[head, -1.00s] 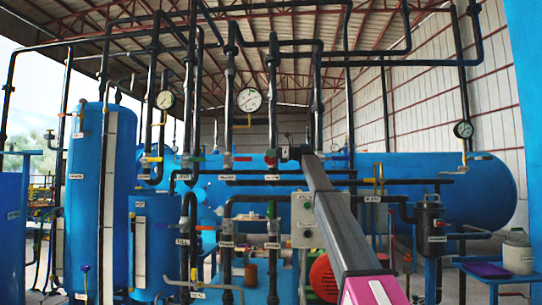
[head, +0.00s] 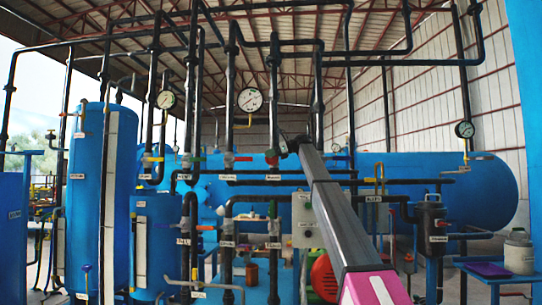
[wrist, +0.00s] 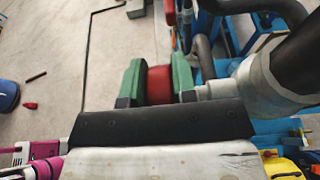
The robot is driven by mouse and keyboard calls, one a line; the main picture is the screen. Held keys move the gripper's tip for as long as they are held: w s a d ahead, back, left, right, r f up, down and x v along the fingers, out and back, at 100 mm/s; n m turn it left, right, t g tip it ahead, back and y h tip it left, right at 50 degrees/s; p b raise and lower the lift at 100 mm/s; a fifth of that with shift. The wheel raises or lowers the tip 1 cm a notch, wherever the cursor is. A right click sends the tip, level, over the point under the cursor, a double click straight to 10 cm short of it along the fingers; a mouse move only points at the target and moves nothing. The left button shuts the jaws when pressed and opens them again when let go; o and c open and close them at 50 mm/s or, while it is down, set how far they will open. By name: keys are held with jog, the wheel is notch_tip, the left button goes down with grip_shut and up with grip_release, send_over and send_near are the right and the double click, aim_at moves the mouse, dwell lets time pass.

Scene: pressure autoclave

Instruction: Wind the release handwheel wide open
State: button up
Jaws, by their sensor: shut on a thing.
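The red handwheel (head: 271,158) is on a dark vertical pipe near the middle of the head view, above a small white label. It also shows in the wrist view as a red block (wrist: 159,85) between two green fingers. My gripper (wrist: 158,82) is shut on it, one finger on each side. In the head view my gripper (head: 281,147) is small and dark against the pipes, at the wheel's upper right. The far side of the wheel and its stem are hidden, so how far it is turned cannot be told.
A thick dark pipe with a grey collar (wrist: 265,85) stands close to the right of my gripper in the wrist view. Pressure gauges (head: 250,100), neighbouring valves and a grey control box (head: 305,220) crowd the area. Bare floor (wrist: 50,50) shows at left.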

jog(key=h, duration=0.2)
jog(key=a+h, duration=0.1)
jog(key=h, duration=0.2)
jog(key=shift+w+a+f+h, duration=0.1)
jog(key=shift+a+f+h, duration=0.05)
jog(key=shift+f+h, duration=0.15)
jog(key=shift+a+f+h, duration=0.1)
jog(key=shift+f+h, duration=0.15)
jog(key=shift+h, duration=0.85)
jog(key=shift+a+f+h, duration=0.1)
jog(key=shift+f+h, duration=0.1)
jog(key=shift+h, duration=0.9)
jog(key=o, duration=0.9)
